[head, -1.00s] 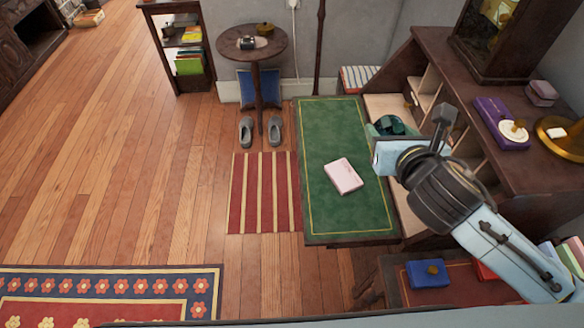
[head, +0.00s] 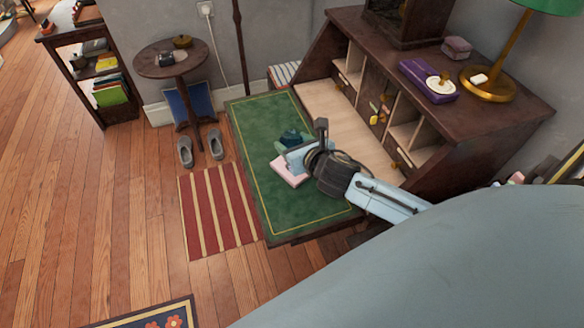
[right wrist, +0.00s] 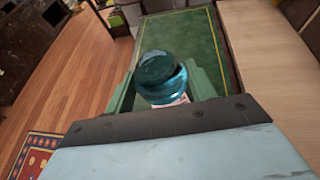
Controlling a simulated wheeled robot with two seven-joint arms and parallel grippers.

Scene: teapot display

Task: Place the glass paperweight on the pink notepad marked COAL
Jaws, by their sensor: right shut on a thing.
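The glass paperweight (right wrist: 162,72) is a rounded teal glass piece held between the green fingers of my right gripper (head: 289,143). In the head view only its dark green top (head: 291,136) shows. The pink notepad (head: 287,175) lies on the green desk mat, right under the gripper and partly hidden by it. A pink sliver of it (right wrist: 181,101) shows below the paperweight in the right wrist view. I cannot tell whether the paperweight touches the notepad, and no marking on the pad is readable. My left gripper is not in view.
The green mat (head: 258,125) is otherwise clear. Desk cubbyholes (head: 403,130) rise behind it to the right. A purple box (head: 430,82) and a brass lamp (head: 497,75) stand on the desk top. A small round table (head: 174,60) stands to the left.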

